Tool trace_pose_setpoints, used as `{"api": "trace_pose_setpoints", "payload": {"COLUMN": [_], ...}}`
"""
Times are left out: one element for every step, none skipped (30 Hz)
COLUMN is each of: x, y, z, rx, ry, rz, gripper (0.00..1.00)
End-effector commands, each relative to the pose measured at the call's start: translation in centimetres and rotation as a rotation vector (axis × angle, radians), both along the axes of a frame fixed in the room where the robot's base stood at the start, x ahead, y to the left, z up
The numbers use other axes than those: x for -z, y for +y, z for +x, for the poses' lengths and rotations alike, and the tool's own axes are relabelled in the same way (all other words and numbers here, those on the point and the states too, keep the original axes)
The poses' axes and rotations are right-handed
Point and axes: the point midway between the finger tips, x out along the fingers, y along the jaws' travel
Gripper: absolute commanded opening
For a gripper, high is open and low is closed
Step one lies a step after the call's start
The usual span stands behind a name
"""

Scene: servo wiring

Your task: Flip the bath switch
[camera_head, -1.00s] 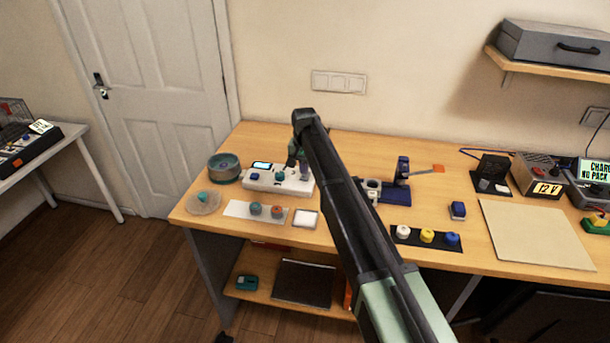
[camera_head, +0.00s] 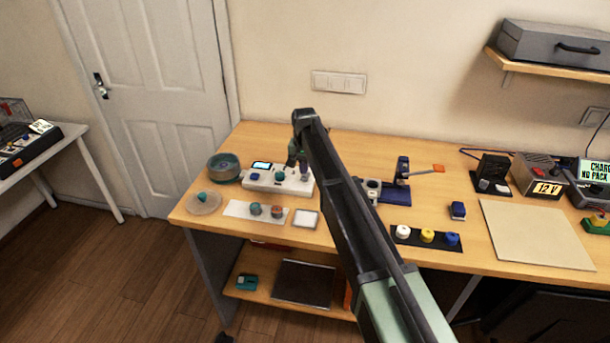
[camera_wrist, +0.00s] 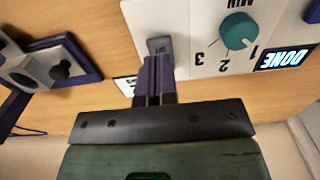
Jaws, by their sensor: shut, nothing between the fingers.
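The bath control box (camera_head: 266,184) is a white block at the back left of the bench. It has a teal dial (camera_wrist: 238,31) marked in minutes, and a small display (camera_wrist: 284,58) reading DONE. The grey switch (camera_wrist: 160,44) sits near the box's corner in the wrist view. My gripper (camera_wrist: 156,62) is shut and empty, its purple-grey fingertips right at the switch. I cannot tell whether they touch it. In the head view, my gripper (camera_head: 304,172) is over the right end of the box, and my arm partly blocks the view there.
A round tub (camera_head: 223,167) stands left of the box. A white strip with knobs (camera_head: 240,209) and a small white tray (camera_head: 305,218) lie in front. A blue stand (camera_head: 402,170) is to the right, also in the wrist view (camera_wrist: 85,62).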

Motion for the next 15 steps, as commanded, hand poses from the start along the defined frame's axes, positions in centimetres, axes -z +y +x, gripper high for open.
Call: {"api": "trace_pose_setpoints", "payload": {"x": [0.03, 0.06, 0.11, 0.16, 0.21, 0.28, 0.33, 0.38, 0.44, 0.49, 0.53, 0.59, 0.64, 0.68, 0.74], "y": [-0.01, 0.00, 0.00, 0.00, 0.00, 0.00, 0.00, 0.00, 0.00, 0.00, 0.00, 0.00, 0.00, 0.00, 0.00], "z": [0.00, 0.00, 0.00, 0.00, 0.00, 0.00, 0.00, 0.00, 0.01, 0.00, 0.00, -0.01, 0.00, 0.00, 0.01], "rx": [0.000, 0.000, 0.000, 0.000, 0.000, 0.000, 0.000, 0.000, 0.000, 0.000, 0.000, 0.000, 0.000, 0.000, 0.000], "ry": [0.000, 0.000, 0.000, 0.000, 0.000, 0.000, 0.000, 0.000, 0.000, 0.000, 0.000, 0.000, 0.000, 0.000, 0.000], "rz": [0.000, 0.000, 0.000, 0.000, 0.000, 0.000, 0.000, 0.000, 0.000, 0.000, 0.000, 0.000, 0.000, 0.000, 0.000], "gripper": [0.00, 0.00, 0.00, 0.00, 0.00, 0.00, 0.00, 0.00, 0.00, 0.00, 0.00, 0.00, 0.00, 0.00, 0.00]}}
